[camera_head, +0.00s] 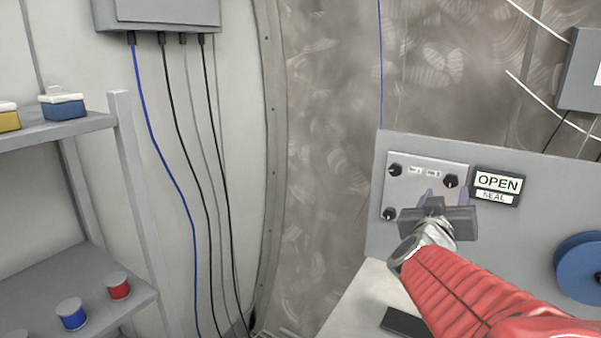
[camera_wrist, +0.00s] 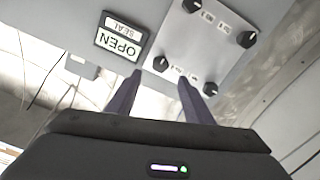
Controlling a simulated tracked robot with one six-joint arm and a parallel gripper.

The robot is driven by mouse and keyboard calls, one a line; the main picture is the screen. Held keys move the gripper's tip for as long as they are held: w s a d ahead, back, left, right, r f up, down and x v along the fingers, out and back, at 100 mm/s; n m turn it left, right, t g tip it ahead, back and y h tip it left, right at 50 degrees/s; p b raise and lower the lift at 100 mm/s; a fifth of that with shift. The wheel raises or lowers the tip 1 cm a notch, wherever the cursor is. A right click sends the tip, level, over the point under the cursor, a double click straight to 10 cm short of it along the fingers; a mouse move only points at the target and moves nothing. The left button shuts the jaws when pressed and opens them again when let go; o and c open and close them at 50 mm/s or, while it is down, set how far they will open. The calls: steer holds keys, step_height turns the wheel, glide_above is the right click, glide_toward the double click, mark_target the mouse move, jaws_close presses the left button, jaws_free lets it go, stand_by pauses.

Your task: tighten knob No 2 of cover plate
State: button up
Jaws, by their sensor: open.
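The cover plate (camera_head: 425,165) is a pale plate with black knobs near its corners, fixed to a grey panel. Knob No 2 (camera_head: 451,181) is at its upper right, beside the label that seems to read No 2. In the wrist view, which is upside down, the plate (camera_wrist: 207,50) shows all its knobs, and knob No 2 (camera_wrist: 160,63) lies just beyond the gap between my fingertips. My gripper (camera_head: 439,194) is open and empty in front of the plate; its purple fingers show in the wrist view (camera_wrist: 160,77). In the head view it hides the lower right knob.
An OPEN/SEAL sign (camera_head: 496,186) sits on the panel right of the plate. A blue reel (camera_head: 581,266) is at the far right. A dark flat object (camera_head: 404,322) lies on the bench below. Shelves (camera_head: 60,280) with small containers stand at left.

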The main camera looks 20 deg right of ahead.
mark_target(450, 181)
steer(key=shift+x, duration=3.95)
steer(key=shift+c, duration=0.5)
steer(key=c, duration=0.9)
steer(key=shift+a, duration=0.15)
steer(key=shift+c, duration=0.2)
